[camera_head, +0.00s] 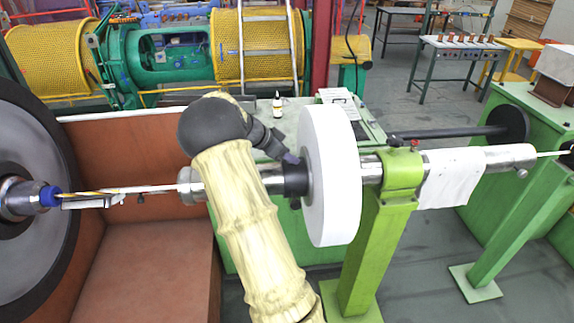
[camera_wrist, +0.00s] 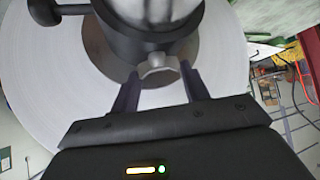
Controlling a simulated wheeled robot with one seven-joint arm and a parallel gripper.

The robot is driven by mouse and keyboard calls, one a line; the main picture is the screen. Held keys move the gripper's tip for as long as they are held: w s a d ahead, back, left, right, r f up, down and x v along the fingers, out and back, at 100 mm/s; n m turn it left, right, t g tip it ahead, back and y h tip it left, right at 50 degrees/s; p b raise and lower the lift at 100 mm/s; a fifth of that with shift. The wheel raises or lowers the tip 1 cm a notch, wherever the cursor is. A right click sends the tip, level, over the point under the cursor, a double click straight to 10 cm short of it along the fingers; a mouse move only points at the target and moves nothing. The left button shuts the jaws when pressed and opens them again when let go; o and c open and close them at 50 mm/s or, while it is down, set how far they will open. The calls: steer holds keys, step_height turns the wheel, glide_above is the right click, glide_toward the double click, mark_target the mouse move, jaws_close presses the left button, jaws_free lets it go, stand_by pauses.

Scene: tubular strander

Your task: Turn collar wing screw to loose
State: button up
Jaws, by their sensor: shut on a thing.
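The dark collar (camera_head: 296,181) sits on the steel shaft, against the left face of a large white disc (camera_head: 332,175). In the wrist view the collar (camera_wrist: 112,40) is a dark ring around the shaft, in front of the disc (camera_wrist: 60,105). A light grey wing screw (camera_wrist: 158,66) stands on the collar's near rim. My gripper (camera_wrist: 161,72) has its two dark fingers on either side of the wing screw and is shut on it. In the head view my gripper (camera_head: 290,158) reaches the collar from the upper left, and the wing screw cannot be made out there.
A dark knob on a stem (camera_wrist: 44,11) sticks out left of the collar. A green post (camera_head: 372,240) carries the shaft right of the disc. A white cloth (camera_head: 452,178) hangs over the shaft. A small bottle (camera_head: 277,105) stands on the green bench behind.

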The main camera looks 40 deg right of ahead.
steer(key=n+t+b, duration=0.1)
steer(key=b, duration=0.1)
steer(key=n+t+b, duration=0.1)
steer(key=b, duration=0.2)
steer(key=n+t+b, duration=0.1)
steer(key=n+b, duration=0.1)
steer(key=shift+s+f, duration=0.2)
steer(key=shift+f, duration=0.05)
steer(key=shift+s+r+n+t+b, duration=0.1)
steer(key=shift+n+t+b, duration=0.7)
steer(key=shift+b, duration=0.3)
steer(key=shift+s+d+r+n+t+y, duration=0.1)
steer(key=shift+s+r+n+t+y, duration=0.1)
steer(key=shift+n+t+y, duration=0.5)
steer(key=n+t+p, duration=0.1)
steer(key=n+p, duration=0.1)
steer(key=n, duration=0.1)
steer(key=shift+d+r+n+t+y+p, duration=0.15)
steer(key=shift+r+n+t+y+p, duration=0.15)
steer(key=shift+t+y+p, duration=0.1)
steer(key=shift+n+p, duration=0.4)
steer(key=shift+p, duration=0.3)
steer(key=shift+s+n+t+y+p, duration=0.1)
steer(key=shift+n+t+y+p, duration=0.25)
steer(key=shift+p, duration=0.2)
steer(key=shift+f+n+y+p, duration=0.25)
steer(key=shift+p, duration=0.2)
steer(key=o, duration=1)
